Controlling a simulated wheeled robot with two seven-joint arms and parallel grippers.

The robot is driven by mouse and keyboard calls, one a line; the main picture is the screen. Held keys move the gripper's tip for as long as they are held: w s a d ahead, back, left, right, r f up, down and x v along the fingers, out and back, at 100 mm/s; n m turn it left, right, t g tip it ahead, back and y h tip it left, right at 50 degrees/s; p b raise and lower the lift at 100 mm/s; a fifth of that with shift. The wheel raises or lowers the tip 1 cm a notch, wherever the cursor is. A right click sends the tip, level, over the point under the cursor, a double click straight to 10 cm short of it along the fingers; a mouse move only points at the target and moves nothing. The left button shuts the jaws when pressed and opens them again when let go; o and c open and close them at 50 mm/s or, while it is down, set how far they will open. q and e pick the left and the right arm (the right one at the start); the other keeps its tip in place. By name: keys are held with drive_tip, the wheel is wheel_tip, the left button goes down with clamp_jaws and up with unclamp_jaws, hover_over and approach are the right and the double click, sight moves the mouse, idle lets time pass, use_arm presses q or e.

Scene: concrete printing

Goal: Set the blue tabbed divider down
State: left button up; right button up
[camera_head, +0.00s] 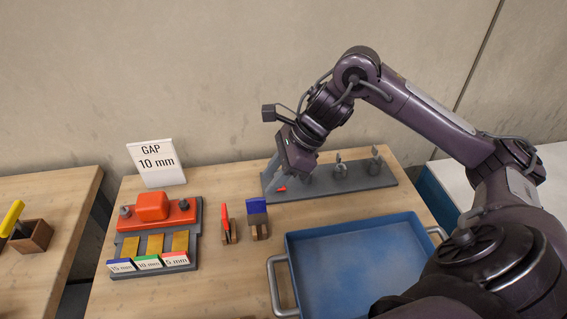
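A blue block-like piece (257,207), which may be the blue tabbed divider, stands upright on a wooden base on the table, left of the blue tray. My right gripper (275,178) reaches down over the left end of a dark grey rack (320,189), above and to the right of the blue piece and apart from it. Its fingers are small and partly merge with the rack, so I cannot tell whether they are open. A small red piece (281,188) shows by the fingertips; whether it is held is unclear. My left gripper is out of view.
A blue tray (345,262) with metal handles fills the front right. A red piece (227,224) stands beside the blue one. A grey fixture (190,243) with red, green and blue labels sits left, before a "GAP 10 mm" sign (156,162). Bare table lies in front.

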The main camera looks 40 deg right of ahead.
drive_tip(key=shift+v, duration=2.1)
